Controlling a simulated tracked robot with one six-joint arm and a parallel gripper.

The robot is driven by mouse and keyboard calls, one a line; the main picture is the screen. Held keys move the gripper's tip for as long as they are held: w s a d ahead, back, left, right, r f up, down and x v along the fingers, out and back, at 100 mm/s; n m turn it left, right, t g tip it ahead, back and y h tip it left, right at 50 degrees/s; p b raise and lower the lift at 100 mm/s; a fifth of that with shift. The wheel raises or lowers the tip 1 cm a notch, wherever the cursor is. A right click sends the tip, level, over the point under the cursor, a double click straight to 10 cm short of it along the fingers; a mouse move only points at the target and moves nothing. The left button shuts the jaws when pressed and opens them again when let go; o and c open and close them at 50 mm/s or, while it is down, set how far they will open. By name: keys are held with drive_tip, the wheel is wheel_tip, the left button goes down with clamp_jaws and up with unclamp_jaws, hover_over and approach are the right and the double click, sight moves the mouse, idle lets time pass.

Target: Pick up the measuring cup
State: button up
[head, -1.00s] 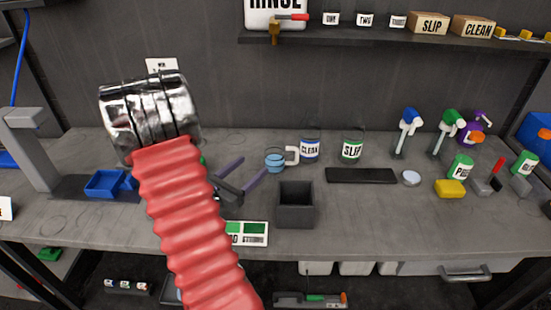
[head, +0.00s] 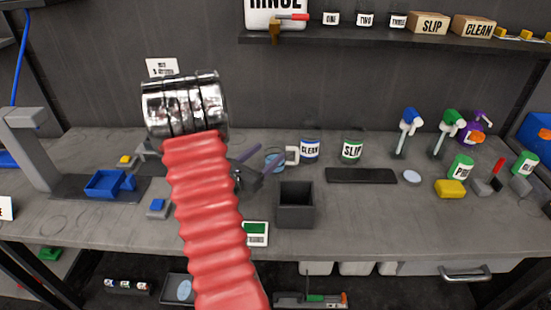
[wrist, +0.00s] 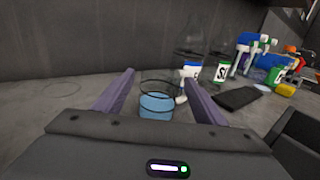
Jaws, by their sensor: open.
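The measuring cup (head: 275,161) is a small clear vessel with blue liquid and a pale handle on its right. It stands upright on the grey bench. In the wrist view the cup (wrist: 157,106) shows between my two purple fingers, its base hidden by the gripper body. My gripper (wrist: 158,76) is open, with one finger to each side of the cup; I cannot tell whether either touches it. In the head view my red arm hides part of the gripper, and its fingers reach right to the cup.
A dark square bin (head: 295,204) stands in front of the cup. A CLEAN jar (head: 310,149) and a SLIP jar (head: 352,147) stand behind and right. A black mat (head: 361,176) lies further right. Blue trays and blocks are on the left.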

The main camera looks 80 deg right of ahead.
sight(276, 145)
drive_tip(key=shift+x, duration=2.6)
drive_tip(key=shift+s+a, duration=0.1)
drive_tip(key=shift+c, duration=0.4)
drive_tip(key=c, duration=0.9)
drive_tip(key=shift+o, duration=0.2)
drive_tip(key=shift+r, duration=0.15)
drive_tip(key=shift+r, duration=4.9)
